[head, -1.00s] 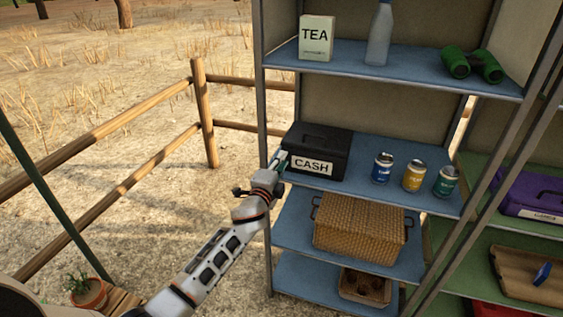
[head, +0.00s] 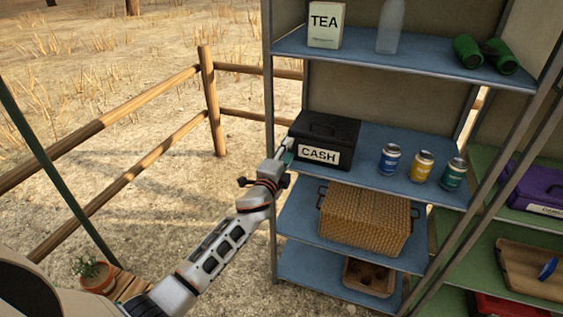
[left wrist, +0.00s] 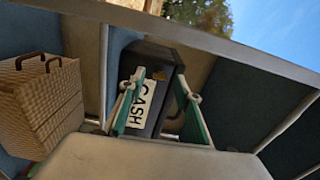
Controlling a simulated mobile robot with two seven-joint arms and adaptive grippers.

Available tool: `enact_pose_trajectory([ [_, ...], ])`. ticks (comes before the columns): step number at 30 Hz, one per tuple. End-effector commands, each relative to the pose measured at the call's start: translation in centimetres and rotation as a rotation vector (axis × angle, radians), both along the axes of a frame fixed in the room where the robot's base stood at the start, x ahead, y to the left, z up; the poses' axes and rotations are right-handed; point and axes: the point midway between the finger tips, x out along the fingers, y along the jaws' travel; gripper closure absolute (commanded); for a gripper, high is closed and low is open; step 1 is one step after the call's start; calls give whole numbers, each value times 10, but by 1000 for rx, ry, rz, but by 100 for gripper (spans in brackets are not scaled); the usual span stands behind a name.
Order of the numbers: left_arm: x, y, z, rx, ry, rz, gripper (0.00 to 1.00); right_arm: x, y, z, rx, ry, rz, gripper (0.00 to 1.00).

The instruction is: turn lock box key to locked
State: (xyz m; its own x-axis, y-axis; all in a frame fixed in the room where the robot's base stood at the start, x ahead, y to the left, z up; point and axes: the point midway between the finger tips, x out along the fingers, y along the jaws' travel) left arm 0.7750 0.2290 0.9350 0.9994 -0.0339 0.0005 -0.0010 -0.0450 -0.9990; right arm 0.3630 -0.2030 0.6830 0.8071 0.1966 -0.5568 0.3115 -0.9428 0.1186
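The black lock box (head: 335,132) with a white CASH label stands at the left end of the blue middle shelf. My left gripper (head: 287,147) is at the box's front left corner, near the label's left edge. In the left wrist view the box (left wrist: 158,56) shows sideways between the two green-padded fingers of the left gripper (left wrist: 160,77), which are spread apart with nothing held. A small yellowish bit shows by the right finger; I cannot tell whether it is the key. The key's position is not readable. My right gripper is not in view.
Blue (head: 389,158), yellow (head: 421,166) and green (head: 453,174) cans stand right of the box. A wicker basket (head: 365,220) sits on the shelf below. The shelf's metal post (head: 268,110) stands just left of the gripper. A wooden fence (head: 212,100) is at the left.

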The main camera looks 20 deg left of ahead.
Motion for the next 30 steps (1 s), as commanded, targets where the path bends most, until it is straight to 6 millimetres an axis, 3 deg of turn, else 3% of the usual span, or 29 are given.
enact_pose_trajectory([
  [16, -97, 3, -1, 0, 2, -1, 67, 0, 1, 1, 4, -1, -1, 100],
  [21, -110, 4, -1, 0, 2, 0, 67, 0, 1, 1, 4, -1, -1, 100],
  [30, -111, 4, 0, 1, 1, 0, 67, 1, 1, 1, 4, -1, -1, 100],
])
